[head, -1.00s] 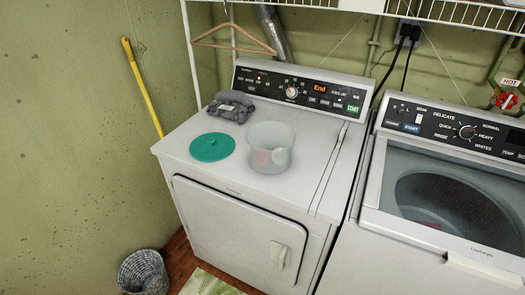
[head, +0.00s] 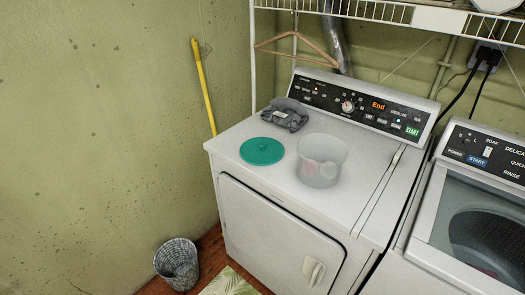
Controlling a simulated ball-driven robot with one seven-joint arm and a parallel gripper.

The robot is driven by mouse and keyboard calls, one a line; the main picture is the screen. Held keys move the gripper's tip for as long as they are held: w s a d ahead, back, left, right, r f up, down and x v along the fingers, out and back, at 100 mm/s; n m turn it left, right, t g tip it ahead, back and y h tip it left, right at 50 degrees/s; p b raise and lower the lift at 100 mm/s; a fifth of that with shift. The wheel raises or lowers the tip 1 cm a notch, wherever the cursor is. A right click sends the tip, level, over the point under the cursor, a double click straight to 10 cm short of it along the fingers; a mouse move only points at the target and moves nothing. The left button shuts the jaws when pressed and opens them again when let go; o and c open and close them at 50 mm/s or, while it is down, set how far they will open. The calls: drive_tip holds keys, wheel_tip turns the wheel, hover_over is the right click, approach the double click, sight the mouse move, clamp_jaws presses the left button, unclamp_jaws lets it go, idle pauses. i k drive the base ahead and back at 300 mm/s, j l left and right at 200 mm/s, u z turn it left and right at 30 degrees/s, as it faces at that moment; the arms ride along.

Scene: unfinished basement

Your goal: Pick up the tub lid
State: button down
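The tub lid (head: 262,151) is a round, flat, teal-green disc with a small raised knob or mark at its middle. It lies flat on the white top of the dryer (head: 240,133), towards the left. A translucent tub (head: 322,160) stands upright just right of the lid, with some pinkish and white items showing through its wall. The two look close but apart. My gripper is not in view.
A folded grey cloth (head: 286,114) lies behind the lid. The dryer's control panel (head: 360,106) rises at the back. A washer (head: 485,200) stands to the right. A grey basket (head: 177,264) sits on the floor left of the dryer, and a yellow pole (head: 203,85) leans on the wall.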

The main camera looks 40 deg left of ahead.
sight(261, 151)
drive_tip(key=u, duration=1)
drive_tip(key=i+l+u, duration=0.15)
drive_tip(key=l+u, duration=0.25)
drive_tip(key=i+l+u, duration=0.15)
drive_tip(key=l+u, duration=0.5)
drive_tip(key=u, duration=0.15)
drive_tip(key=i, duration=0.05)
